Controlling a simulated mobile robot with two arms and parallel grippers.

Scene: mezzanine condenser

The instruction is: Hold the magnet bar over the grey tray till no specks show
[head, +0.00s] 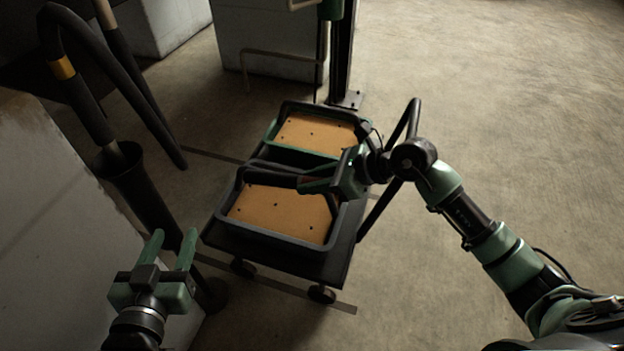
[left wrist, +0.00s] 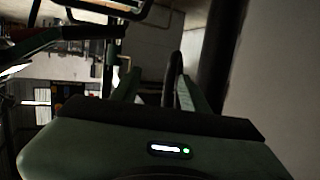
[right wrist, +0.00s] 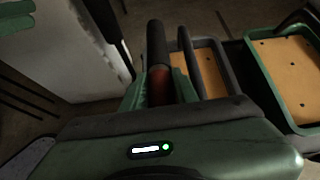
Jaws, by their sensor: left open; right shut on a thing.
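The grey tray (head: 275,239) sits on the near part of a cart, with a flat orange layer inside. A few dark specks show on that layer. My right gripper (head: 316,184) is above the far side of this tray, shut on the magnet bar. In the right wrist view the bar (right wrist: 157,45) is dark at its outer end and red near the fingers. The grey tray (right wrist: 231,75) shows to its right there. The exact height of the bar above the tray is hard to tell. My left gripper (head: 171,252) is open and empty, left of the cart.
A green-rimmed tray (head: 296,151) with a speckled orange layer stands behind the grey one. The cart (head: 285,262) has a dark push handle (head: 411,118) at right. A pale block (head: 60,220) and a black tube (head: 140,190) stand left. Open floor lies right.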

